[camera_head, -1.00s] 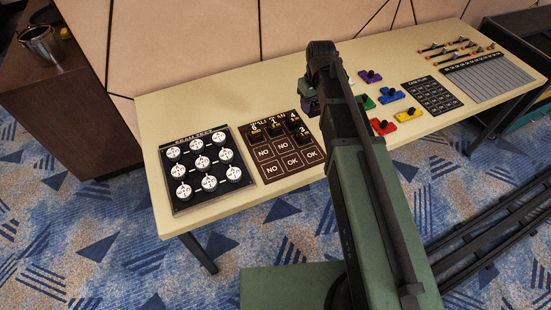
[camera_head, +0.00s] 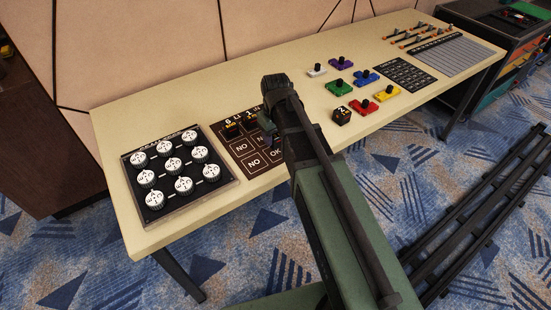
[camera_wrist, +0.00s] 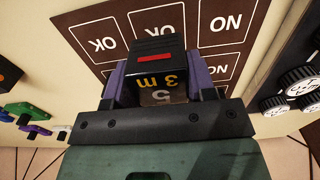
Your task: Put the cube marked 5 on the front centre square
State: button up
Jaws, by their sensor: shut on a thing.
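My gripper (camera_wrist: 155,85) is shut on the cube marked 5 (camera_wrist: 159,91), a dark block with a red bar on top, held between purple fingers. In the head view my gripper (camera_head: 267,125) is over the right part of the brown board (camera_head: 222,131), largely hidden by my arm. In the wrist view, which is upside down, the front centre square (camera_wrist: 172,28), marked OK, shows just beyond the cube, between NO (camera_wrist: 221,22) and another OK (camera_wrist: 103,44). Whether the cube touches the board is unclear.
A panel of white knobs (camera_head: 139,160) lies left. A cube marked 2 (camera_head: 341,116) stands on the table beside a red block (camera_head: 362,107) and other coloured blocks. The table strip (camera_head: 205,205) in front is clear.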

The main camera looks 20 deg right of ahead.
aim_at(276, 144)
notch_tip(276, 144, down, 5)
jog(key=b, duration=0.4)
jog(key=shift+r, duration=0.5)
jog(key=shift+f, duration=0.2)
jog(key=o, duration=0.9)
jog(key=shift+o, duration=0.2)
jog(key=shift+r, duration=0.15)
notch_tip(276, 144, up, 12)
jog(key=p, duration=1.2)
jog(key=shift+r, duration=0.25)
jog(key=s+m, duration=0.3)
jog(key=s, duration=1.1)
jog(key=shift+f+m, duration=0.2)
jog(key=shift+m, duration=0.2)
